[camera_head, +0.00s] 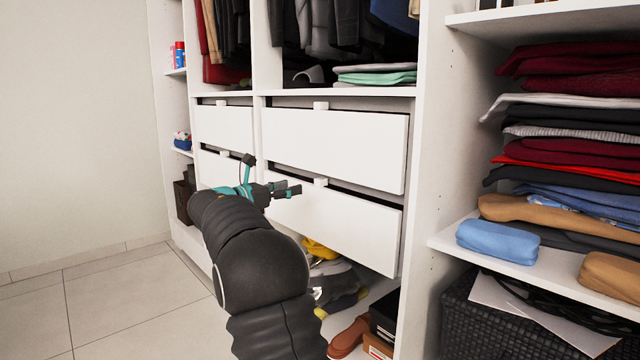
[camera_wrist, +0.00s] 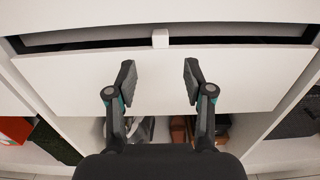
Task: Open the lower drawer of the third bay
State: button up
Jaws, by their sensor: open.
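The lower drawer (camera_head: 345,230) of the wide third bay has a plain white front, with a dark gap along its top edge. Its small white handle (camera_head: 320,182) sits at the middle of that top edge. My gripper (camera_head: 289,188) is in front of this drawer, just left of the handle in the head view. In the wrist view the drawer front (camera_wrist: 158,85) fills the middle, and the handle (camera_wrist: 160,38) shows centred beyond the fingertips. My gripper (camera_wrist: 159,75) is open and empty, with one finger on each side of the handle's line and apart from it.
The upper drawer (camera_head: 335,145) sits directly above, with hanging clothes over it. Shoes and other items (camera_head: 345,285) lie in the open space below. At the right, shelves hold folded clothes (camera_head: 570,150) and a dark basket (camera_head: 480,320). The tiled floor (camera_head: 110,295) at left is clear.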

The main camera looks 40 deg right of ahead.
aim_at(317, 181)
jog(key=d, duration=0.8)
jog(key=w+d, duration=0.1)
jog(key=d, duration=0.2)
jog(key=shift+d+b, duration=0.3)
jog(key=shift+d, duration=0.1)
jog(key=shift+s, duration=0.1)
grip_shut()
